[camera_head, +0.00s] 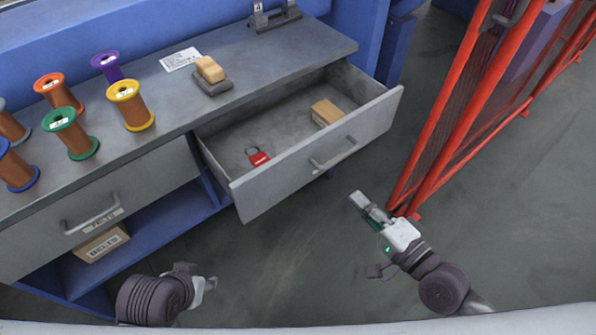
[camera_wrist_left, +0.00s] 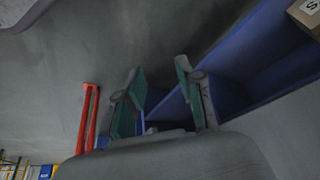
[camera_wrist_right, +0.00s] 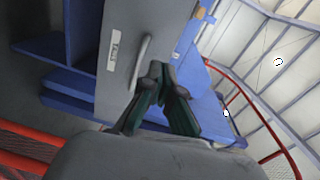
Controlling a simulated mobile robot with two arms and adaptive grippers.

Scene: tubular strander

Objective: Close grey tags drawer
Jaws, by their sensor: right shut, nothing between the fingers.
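The grey drawer (camera_head: 290,172) stands pulled out from the right end of the workbench. It holds a red padlock (camera_head: 257,156) and a small cardboard box (camera_head: 326,112). Its front has a bar handle (camera_head: 333,154). In the right wrist view the drawer front (camera_wrist_right: 118,25) shows a white label (camera_wrist_right: 113,50), too small to read, beside the handle (camera_wrist_right: 143,60). My right gripper (camera_head: 358,200) is shut and empty, in front of the drawer and apart from it in the head view. My left gripper (camera_wrist_left: 160,70) is open and empty, low in front of the bench.
Several coloured spools (camera_head: 130,105) and a wooden-topped block (camera_head: 210,72) stand on the bench top (camera_head: 278,58). A closed drawer (camera_head: 140,190) is at the left, with a box (camera_head: 102,243) on the shelf below. A red mesh fence (camera_head: 448,118) rises right of my right gripper.

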